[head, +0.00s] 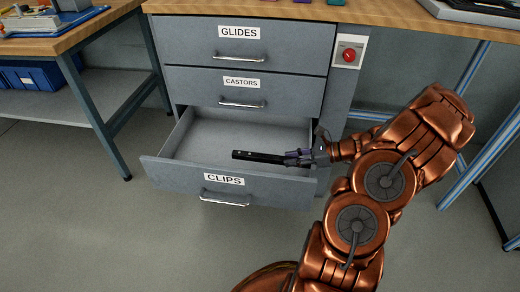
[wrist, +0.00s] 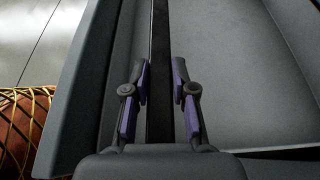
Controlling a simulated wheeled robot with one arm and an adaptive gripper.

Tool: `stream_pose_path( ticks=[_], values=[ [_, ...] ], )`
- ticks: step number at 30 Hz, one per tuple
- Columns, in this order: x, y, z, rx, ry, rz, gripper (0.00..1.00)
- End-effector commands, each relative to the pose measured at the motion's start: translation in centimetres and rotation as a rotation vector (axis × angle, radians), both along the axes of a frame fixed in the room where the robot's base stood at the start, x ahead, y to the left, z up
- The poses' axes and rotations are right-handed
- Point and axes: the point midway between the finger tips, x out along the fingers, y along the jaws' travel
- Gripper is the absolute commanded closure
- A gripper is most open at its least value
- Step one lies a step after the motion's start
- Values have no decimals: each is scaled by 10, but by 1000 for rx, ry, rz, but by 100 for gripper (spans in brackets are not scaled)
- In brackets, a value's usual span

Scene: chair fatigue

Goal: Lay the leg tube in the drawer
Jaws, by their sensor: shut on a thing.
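The leg tube (head: 256,157) is a black, straight tube held over the open bottom drawer (head: 270,190), which is labelled CLIPS. My gripper (head: 297,158) is shut on the tube near its right end in the head view. The tube points left, roughly along the drawer front. In the wrist view the tube (wrist: 160,30) runs up between the two purple-padded fingers of my gripper (wrist: 160,80). The drawer floor (wrist: 215,60) shows beneath it, grey and bare where visible. I cannot tell the exact gap between tube and drawer floor.
Two closed drawers, GLIDES (head: 240,45) and CASTORS (head: 242,92), sit above the open one. A red button (head: 349,55) is on the cabinet's right side. A side bench (head: 60,40) with blue bins (head: 35,76) stands left. The floor before the drawer is clear.

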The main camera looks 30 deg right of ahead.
Motion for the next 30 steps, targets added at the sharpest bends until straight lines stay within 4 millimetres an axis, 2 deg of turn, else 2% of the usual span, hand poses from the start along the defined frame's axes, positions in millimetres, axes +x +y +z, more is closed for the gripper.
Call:
stream_pose_path(
  ticks=[9, 15, 25, 30],
  values=[
    [70, 2, -10, -5, -1, 5, 100],
    [106, 3, -12, -4, -2, 4, 100],
    [129, 4, -13, -3, -2, 3, 100],
    [128, 4, -41, 1, 1, 2, 100]
  ],
)
